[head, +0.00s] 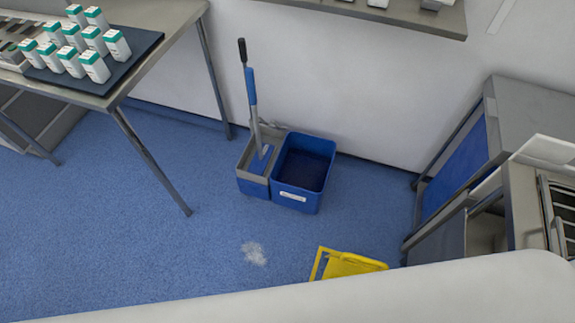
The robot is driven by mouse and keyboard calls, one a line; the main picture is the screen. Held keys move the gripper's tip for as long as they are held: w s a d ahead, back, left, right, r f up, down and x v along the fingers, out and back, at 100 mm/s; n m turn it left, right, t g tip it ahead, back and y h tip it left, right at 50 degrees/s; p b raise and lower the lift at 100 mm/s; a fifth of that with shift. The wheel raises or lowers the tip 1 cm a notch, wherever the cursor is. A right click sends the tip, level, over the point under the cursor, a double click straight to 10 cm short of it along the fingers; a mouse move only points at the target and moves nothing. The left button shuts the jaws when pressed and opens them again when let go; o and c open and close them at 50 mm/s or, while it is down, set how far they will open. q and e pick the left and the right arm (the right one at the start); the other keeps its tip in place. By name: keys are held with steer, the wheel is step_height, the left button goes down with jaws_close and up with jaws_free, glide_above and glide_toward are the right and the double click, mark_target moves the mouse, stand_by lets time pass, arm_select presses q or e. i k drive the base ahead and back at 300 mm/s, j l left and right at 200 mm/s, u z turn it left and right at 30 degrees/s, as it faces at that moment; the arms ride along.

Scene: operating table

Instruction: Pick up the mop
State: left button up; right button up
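A mop (251,92) with a blue and grey handle and a black end grip stands upright, leaning slightly left. Its lower end is in the grey-topped compartment of a blue two-part mop bucket (299,197). The bucket stands on the floor near the back wall, and its right compartment is open and dark blue inside. The mop's head is hidden in the bucket. Neither of my grippers is in view.
A metal table (159,20) with white, green-capped bottles (93,66) stands left. A metal cart (530,100) stands right. A yellow object (352,264) and a whitish patch (254,253) are on the blue floor. A pale rounded surface (420,295) crosses the front. Floor before the bucket is mostly clear.

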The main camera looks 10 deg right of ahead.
mark_target(260, 163)
steer(key=i+j, duration=0.2)
steer(key=j, duration=0.2)
steer(key=i+j+z, duration=0.2)
steer(key=j, duration=0.15)
steer(key=i+j+z, duration=0.2)
steer(key=j+z, duration=0.2)
steer(key=j, duration=0.25)
steer(key=j+z, duration=0.2)
steer(key=j, duration=0.2)
